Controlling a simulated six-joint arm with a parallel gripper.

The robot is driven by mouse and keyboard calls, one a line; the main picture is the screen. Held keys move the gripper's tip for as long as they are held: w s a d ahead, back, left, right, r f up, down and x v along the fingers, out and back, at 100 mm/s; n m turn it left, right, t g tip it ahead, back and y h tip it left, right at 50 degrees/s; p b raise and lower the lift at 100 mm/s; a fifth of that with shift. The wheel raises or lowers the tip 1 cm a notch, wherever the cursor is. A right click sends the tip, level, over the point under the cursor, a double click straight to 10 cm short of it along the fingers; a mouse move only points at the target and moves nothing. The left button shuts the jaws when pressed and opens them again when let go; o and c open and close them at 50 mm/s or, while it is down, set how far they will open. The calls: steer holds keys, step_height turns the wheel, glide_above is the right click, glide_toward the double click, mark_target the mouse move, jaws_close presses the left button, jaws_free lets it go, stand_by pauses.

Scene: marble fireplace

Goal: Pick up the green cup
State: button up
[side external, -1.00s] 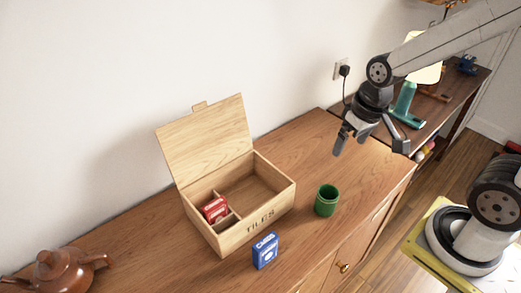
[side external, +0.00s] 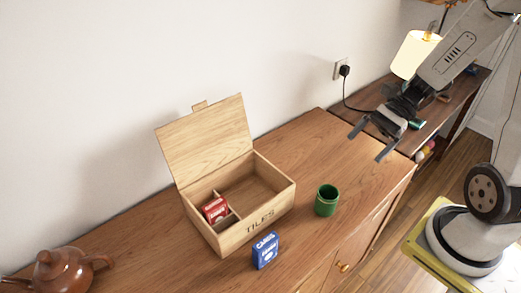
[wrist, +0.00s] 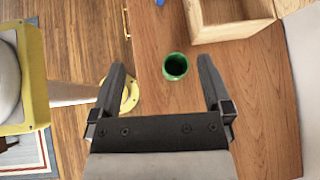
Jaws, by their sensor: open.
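The green cup (side external: 327,201) stands upright on the wooden cabinet top, just right of the open wooden box. In the wrist view the green cup (wrist: 176,66) shows from above, ahead of my fingers and between their lines, nearer the right finger. My gripper (side external: 369,141) is open and empty, above and beyond the cup, over the right end of the cabinet. Its two spread fingers also show in the wrist view (wrist: 161,80). The gripper is clearly apart from the cup.
The wooden box (side external: 268,221) marked TILES has its lid up and holds a red card box (side external: 214,209). A blue card box (side external: 265,250) stands in front. A brown teapot (side external: 62,270) is at far left. A lit lamp (side external: 413,54) stands behind my arm. Cabinet top around the cup is clear.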

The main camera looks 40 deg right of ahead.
mark_target(335, 197)
steer(key=d+f+m+t, duration=0.1)
steer(key=f, duration=0.5)
steer(key=w+d+f+m+t+y, duration=0.1)
steer(key=f, duration=0.5)
steer(key=f+m+t, duration=0.1)
steer(key=f+m, duration=0.1)
steer(key=f, duration=0.4)
steer(key=shift+w+d+f+y, duration=0.25)
steer(key=shift+d+f+y, duration=0.15)
steer(key=shift+w+a+f+t, duration=0.2)
steer(key=shift+w+a+f, duration=0.05)
steer(key=shift+a, duration=0.35)
steer(key=shift+w+a+f+t, duration=0.2)
steer(key=shift+a, duration=0.35)
steer(key=shift+x, duration=2.6)
steer(key=shift+s, duration=0.1)
